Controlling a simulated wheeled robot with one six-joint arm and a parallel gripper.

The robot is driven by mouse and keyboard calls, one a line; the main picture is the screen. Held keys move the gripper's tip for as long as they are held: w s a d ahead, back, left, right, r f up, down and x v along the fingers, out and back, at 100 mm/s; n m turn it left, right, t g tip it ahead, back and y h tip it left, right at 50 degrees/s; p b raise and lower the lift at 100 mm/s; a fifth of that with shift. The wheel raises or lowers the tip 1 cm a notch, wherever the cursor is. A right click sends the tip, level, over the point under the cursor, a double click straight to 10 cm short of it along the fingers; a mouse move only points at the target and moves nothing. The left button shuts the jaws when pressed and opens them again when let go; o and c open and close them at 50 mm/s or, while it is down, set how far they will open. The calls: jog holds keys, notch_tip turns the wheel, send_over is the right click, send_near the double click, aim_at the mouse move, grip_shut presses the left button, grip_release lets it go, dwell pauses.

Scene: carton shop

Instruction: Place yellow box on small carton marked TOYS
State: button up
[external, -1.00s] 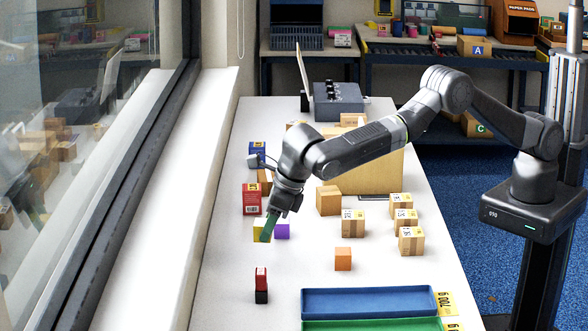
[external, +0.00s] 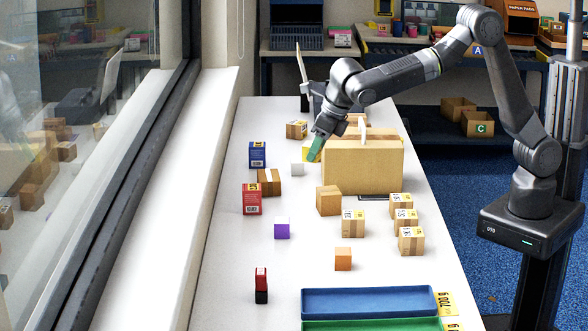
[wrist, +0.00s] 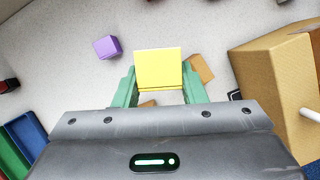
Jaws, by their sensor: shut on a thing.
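My gripper (external: 314,151) is shut on the yellow box (external: 307,153), above the table beside the large carton's left end. In the wrist view the yellow box (wrist: 158,66) sits between the green fingers of my gripper (wrist: 159,90). I cannot read the word TOYS on any carton. Small cartons stand in the external view: one at the back left (external: 297,129), a plain one (external: 329,201), and several labelled ones at the right, such as this one (external: 352,223).
The large carton (external: 375,170) stands right of my gripper. Blue (external: 370,301) and green trays lie in front.

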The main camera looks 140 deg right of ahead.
send_over(328, 190)
jog(key=a, duration=0.1)
jog(key=shift+m, duration=0.4)
jog(key=f, duration=1)
jog(key=shift+s+a+b, duration=0.2)
jog(key=shift+s+b, duration=0.1)
jog(key=shift+b, duration=0.1)
jog(key=shift+f, duration=0.15)
jog(key=o, duration=0.9)
jog(key=shift+o, duration=0.2)
